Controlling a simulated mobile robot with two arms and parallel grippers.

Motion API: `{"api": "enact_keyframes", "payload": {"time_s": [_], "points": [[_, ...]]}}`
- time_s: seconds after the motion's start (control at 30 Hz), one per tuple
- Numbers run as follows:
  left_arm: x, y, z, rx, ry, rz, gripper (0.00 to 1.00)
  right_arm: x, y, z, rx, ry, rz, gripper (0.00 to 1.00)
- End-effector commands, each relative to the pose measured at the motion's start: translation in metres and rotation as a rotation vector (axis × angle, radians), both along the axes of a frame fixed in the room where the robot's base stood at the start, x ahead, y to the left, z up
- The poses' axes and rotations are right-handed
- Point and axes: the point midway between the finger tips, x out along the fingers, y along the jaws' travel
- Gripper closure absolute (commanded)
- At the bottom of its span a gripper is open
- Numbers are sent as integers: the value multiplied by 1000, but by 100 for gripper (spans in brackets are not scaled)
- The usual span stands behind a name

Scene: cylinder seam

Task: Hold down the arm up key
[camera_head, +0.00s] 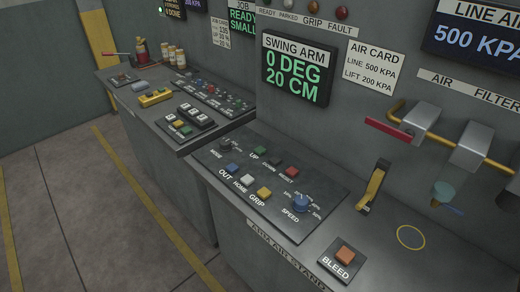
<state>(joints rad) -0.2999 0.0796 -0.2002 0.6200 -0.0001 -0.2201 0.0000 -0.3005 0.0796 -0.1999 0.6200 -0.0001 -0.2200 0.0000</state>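The arm up key is a green key (261,152) with the label UP beside it. It sits in the back row of the dark control panel (222,176) on the near grey bench. A dark key (275,162) and a red key (292,171) labelled RESET lie to its right in the same row. The swing arm display (294,74) on the wall reads 0 DEG and 20 CM. Neither of my grippers is in view.
The panel's front row has blue OUT (232,168), white HOME (247,180) and yellow GRIP (264,193) keys. A blue SPEED knob (300,203) is at the right. The orange BLEED button (345,253) is nearer. Air above the panel is clear.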

Motion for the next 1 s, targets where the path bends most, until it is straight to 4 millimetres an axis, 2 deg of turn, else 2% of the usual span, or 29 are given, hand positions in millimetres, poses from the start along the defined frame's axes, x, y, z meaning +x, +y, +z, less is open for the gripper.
{"api": "enact_keyframes", "payload": {"time_s": [0.07,0.1,0.37,1.0], "points": [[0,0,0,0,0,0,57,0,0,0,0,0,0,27],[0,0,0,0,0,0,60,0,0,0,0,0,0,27],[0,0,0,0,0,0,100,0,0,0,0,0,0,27],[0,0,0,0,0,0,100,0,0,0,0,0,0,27]]}}
